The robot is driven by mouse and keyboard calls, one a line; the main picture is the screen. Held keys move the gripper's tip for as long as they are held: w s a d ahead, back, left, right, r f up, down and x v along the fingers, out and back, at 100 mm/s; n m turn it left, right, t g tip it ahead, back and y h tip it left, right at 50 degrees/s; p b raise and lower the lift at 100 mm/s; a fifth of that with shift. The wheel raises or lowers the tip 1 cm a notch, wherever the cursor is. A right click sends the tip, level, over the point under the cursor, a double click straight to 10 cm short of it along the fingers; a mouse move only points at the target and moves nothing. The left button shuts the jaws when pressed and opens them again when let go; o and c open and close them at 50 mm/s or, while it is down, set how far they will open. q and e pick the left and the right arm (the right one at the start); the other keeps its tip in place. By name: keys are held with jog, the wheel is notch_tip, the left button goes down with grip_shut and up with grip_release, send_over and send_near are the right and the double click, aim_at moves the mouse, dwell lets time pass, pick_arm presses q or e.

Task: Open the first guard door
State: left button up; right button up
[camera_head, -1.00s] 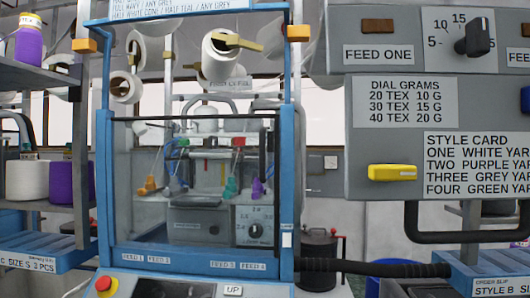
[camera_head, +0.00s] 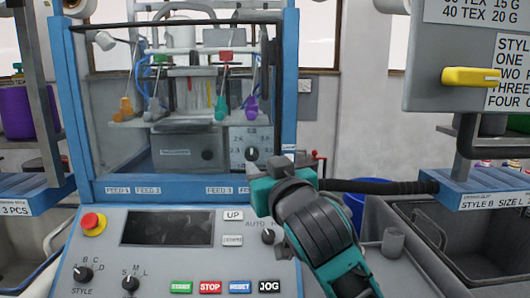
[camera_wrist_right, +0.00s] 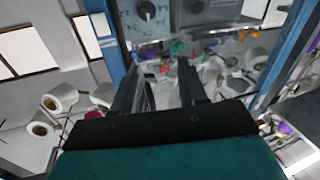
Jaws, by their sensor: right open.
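The first guard door (camera_head: 112,150) is a clear panel with a dark edge in the blue machine frame (camera_head: 290,80). It looks shut, with colored yarn carriers (camera_head: 222,108) behind it. My right gripper (camera_head: 272,170) is in front of the door's lower right corner, by the blue right post. Its fingertips are hidden in the head view, and I cannot tell whether it touches anything. In the right wrist view, its two black fingers (camera_wrist_right: 160,75) are apart with nothing visibly held between them. My left gripper is not in view.
The control panel (camera_head: 150,255) with a red stop button (camera_head: 93,222) and knobs lies below the door. A grey sign box with a yellow handle (camera_head: 470,77) hangs at the right. Shelves stand at both sides.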

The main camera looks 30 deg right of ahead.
aim_at(266, 65)
notch_tip(266, 65, up, 14)
jog(key=s+d+m+t+h, duration=0.1)
jog(key=d+m+t+h, duration=0.1)
jog(key=t+h, duration=0.15)
jog(key=shift+y, duration=0.45)
jog(key=p+x, duration=0.2)
jog(key=x, duration=1)
jog(key=shift+r+p, duration=0.1)
jog(key=shift+p, duration=0.25)
grip_shut()
